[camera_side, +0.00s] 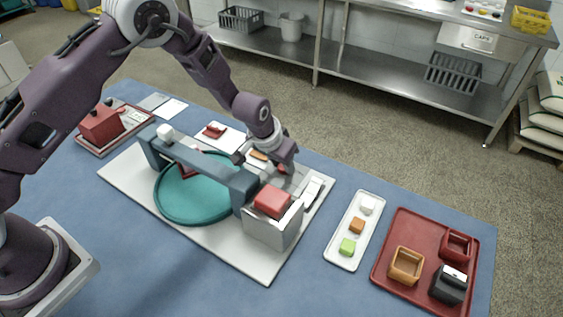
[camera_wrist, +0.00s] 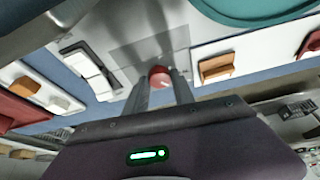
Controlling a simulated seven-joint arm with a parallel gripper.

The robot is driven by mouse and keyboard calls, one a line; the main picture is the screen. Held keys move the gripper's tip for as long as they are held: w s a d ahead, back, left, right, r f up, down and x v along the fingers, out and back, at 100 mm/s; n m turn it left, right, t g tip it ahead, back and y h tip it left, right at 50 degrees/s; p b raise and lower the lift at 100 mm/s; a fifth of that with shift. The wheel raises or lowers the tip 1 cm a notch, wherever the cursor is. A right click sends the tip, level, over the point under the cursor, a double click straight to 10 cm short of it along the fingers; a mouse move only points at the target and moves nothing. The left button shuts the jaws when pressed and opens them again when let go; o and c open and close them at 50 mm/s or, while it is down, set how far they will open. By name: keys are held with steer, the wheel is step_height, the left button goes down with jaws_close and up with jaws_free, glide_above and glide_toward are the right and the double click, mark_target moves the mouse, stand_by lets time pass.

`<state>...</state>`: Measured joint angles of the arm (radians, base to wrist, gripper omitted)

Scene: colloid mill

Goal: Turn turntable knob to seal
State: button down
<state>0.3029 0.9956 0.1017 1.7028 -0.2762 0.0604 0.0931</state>
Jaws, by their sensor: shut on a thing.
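The teal turntable disc (camera_side: 190,198) lies on a pale base plate (camera_side: 125,180) under a grey-blue bridge bar (camera_side: 208,172). Part of the disc shows at the top right of the wrist view (camera_wrist: 250,8). My gripper (camera_side: 280,166) points down over the far side of the plate, behind the box end of the bridge. In the wrist view my gripper (camera_wrist: 158,85) is shut on a small round red knob (camera_wrist: 158,76), which sits between the fingertips. The fingers hide the knob's sides, and its turn angle cannot be told.
A grey box with a red block (camera_side: 272,201) stands at the plate's near right. A white tray (camera_side: 343,255) with small cubes and a red tray (camera_side: 398,295) with containers lie to the right. A red device (camera_side: 100,124) is at the left.

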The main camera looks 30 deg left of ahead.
steer(key=shift+w+d+n+y, duration=0.15)
steer(key=shift+n+y, duration=0.65)
steer(key=shift+n, duration=1.1)
steer(key=c, duration=1.1)
jaws_free()
steer(key=shift+o, duration=0.2)
steer(key=v, duration=0.7)
steer(key=shift+r, duration=0.1)
